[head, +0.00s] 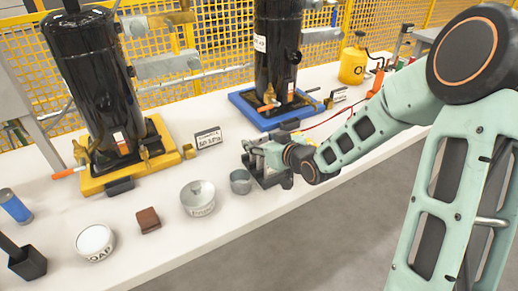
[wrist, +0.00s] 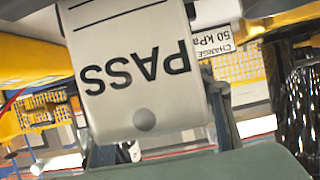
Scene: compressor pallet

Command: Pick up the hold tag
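A pale tag (wrist: 135,65) fills the middle of the wrist view, very close to the camera. It reads PASS, upside down in the picture, with a round grey spot near its lower edge. I see no tag that reads HOLD. My gripper (head: 262,160) is low over the bench in the head view, beside a dark grey metal fixture. Dark finger-like parts show on both sides of the tag in the wrist view, partly hidden by it. I cannot tell whether the fingers grip the tag. I cannot make out the tag in the head view.
Black compressors stand on a yellow tray (head: 165,150) and a blue tray (head: 245,107). A "50 kPa" card (head: 208,138) stands between.

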